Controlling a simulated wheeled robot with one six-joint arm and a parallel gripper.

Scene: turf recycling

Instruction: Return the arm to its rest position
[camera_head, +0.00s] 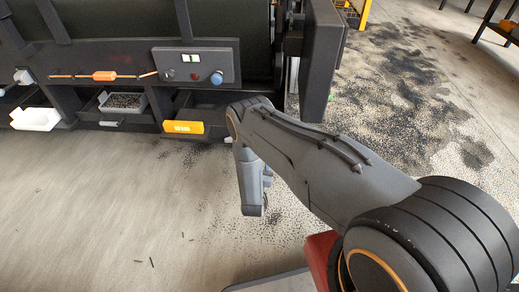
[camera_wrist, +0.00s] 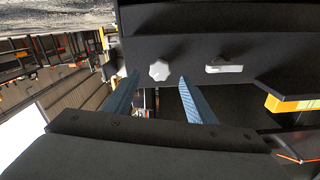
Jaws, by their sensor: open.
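My arm (camera_head: 310,160) reaches from the lower right of the head view toward the machine, then bends down at its elbow. Its lower link hangs above the floor in front of the machine. My gripper (camera_wrist: 159,76) shows in the wrist view as two blue fingers set well apart, with nothing between them. Its fingers are not clearly seen in the head view. Beyond the fingertips the wrist view shows a dark panel with a pale knob (camera_wrist: 159,70) and a pale handle-like part (camera_wrist: 223,66); contact with the fingers cannot be seen.
Dark granules (camera_head: 400,85) litter the floor at right. The left floor is mostly clear.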

